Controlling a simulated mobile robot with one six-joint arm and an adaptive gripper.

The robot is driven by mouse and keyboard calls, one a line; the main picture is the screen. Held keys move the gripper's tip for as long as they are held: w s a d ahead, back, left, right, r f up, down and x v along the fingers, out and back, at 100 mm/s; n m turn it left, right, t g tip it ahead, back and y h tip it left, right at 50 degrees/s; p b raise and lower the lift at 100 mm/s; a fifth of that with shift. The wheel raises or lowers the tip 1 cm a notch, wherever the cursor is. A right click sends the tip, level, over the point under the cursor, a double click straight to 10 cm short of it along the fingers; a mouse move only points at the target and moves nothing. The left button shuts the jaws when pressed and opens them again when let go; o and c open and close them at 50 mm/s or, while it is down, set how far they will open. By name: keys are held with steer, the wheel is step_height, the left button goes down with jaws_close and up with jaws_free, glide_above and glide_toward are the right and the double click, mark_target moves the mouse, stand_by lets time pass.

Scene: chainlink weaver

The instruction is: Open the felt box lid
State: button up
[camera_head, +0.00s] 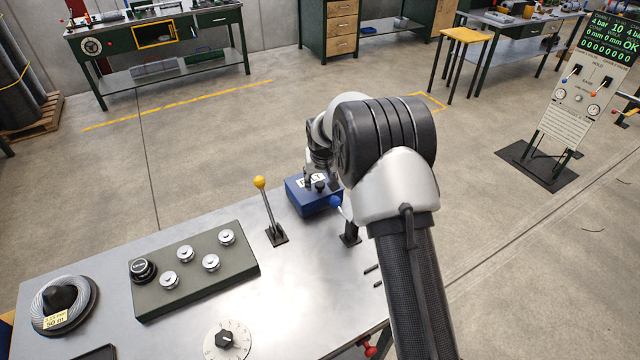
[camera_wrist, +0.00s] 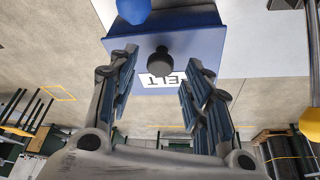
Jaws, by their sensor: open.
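The blue felt box (camera_head: 304,201) sits at the far edge of the metal bench, with its lid shut. Its lid carries a white label (camera_head: 305,181) and a small black knob. In the wrist view the lid (camera_wrist: 205,42) fills the top middle, with the black knob (camera_wrist: 160,62) near the label (camera_wrist: 160,80). My gripper (camera_wrist: 160,65) is open. Its two fingers stand left and right of the knob in that view, with gaps on both sides and no visible contact. In the head view my gripper (camera_head: 318,182) is over the box, partly hidden by my wrist.
A yellow-ball lever (camera_head: 260,183) stands left of the box. A blue-ball lever (camera_head: 335,201) stands close at its right; its ball (camera_wrist: 133,10) tops the wrist view. A green panel with knobs (camera_head: 195,283) and a wire spool (camera_head: 63,304) lie nearer.

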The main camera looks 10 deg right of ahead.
steer(key=shift+x, duration=0.85)
jaws_close()
